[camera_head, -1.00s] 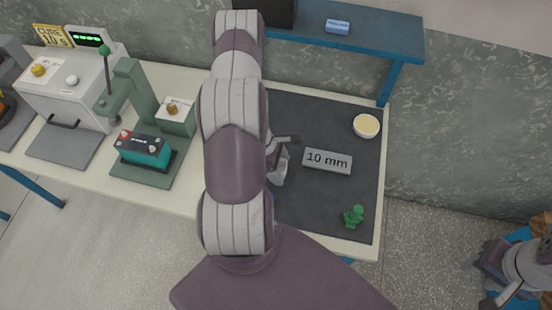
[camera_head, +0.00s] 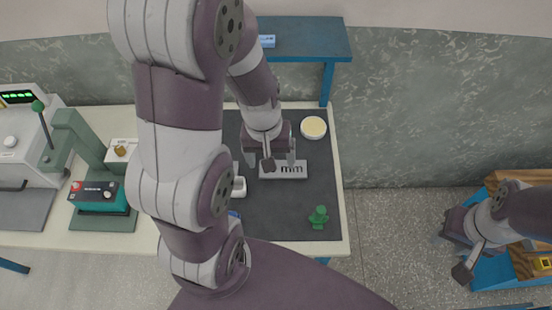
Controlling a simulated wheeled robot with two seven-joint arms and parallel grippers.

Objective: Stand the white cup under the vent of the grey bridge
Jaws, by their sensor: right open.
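The gripper covers part of the block's marking. I cannot tell its height above the block. A small white thing, perhaps the white cup (camera_head: 239,187), is on the mat to the left of the block, partly hidden by my arm. The gripper is apart from it. I cannot make out a vent or a grey bridge for certain.
A bowl with yellow filling (camera_head: 313,128) and a green figure (camera_head: 318,217) sit on the mat's right side. At left are a green press (camera_head: 81,135) and a teal battery (camera_head: 98,197). An arm (camera_head: 497,215) shows far right.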

